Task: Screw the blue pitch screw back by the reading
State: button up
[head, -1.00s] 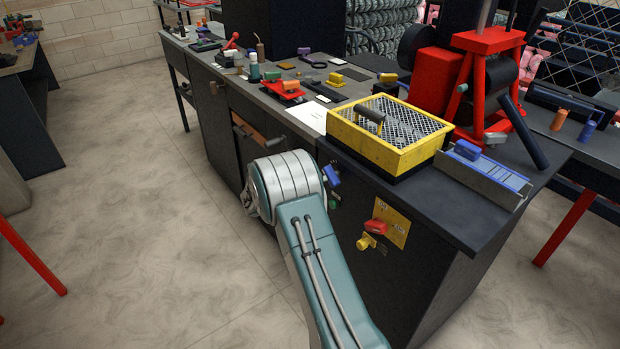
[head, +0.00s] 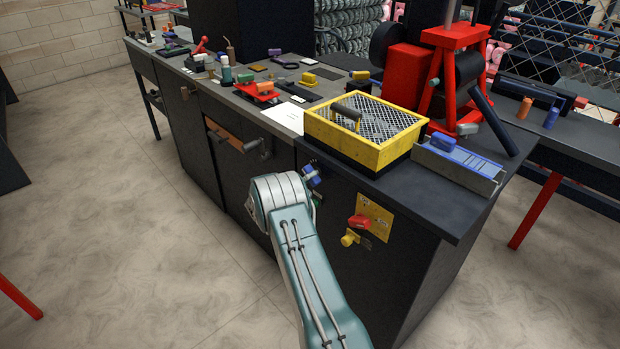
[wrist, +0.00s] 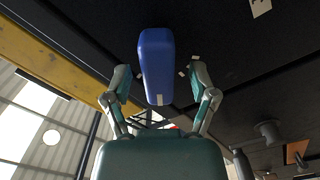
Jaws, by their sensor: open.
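In the head view a blue handle (head: 311,172) shows at the bench's front face, just past the end of my arm. I take it for the pitch screw. In the wrist view a long rounded blue piece (wrist: 155,55) with a pale mark near its lower end lies between the fingers of my gripper (wrist: 158,82). The fingers are apart on either side of it, with gaps showing; how deep it lies between them is hard to tell. My wrist and arm hide the fingers in the head view. I can make out no legible reading.
A red handle (head: 360,222) and a yellow knob (head: 349,238) stick out of the bench front to the right. A yellow mesh-topped box (head: 390,157) and a grey-blue rail (head: 458,166) lie on the bench above. The floor (head: 130,240) to the left is open.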

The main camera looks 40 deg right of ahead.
jog(key=shift+d, duration=0.75)
grip_shut()
jog(key=shift+a+f, duration=0.1)
jog(key=shift+n, duration=2.2)
jog(key=shift+a, duration=0.1)
grip_release()
jog(key=shift+w+f, duration=0.1)
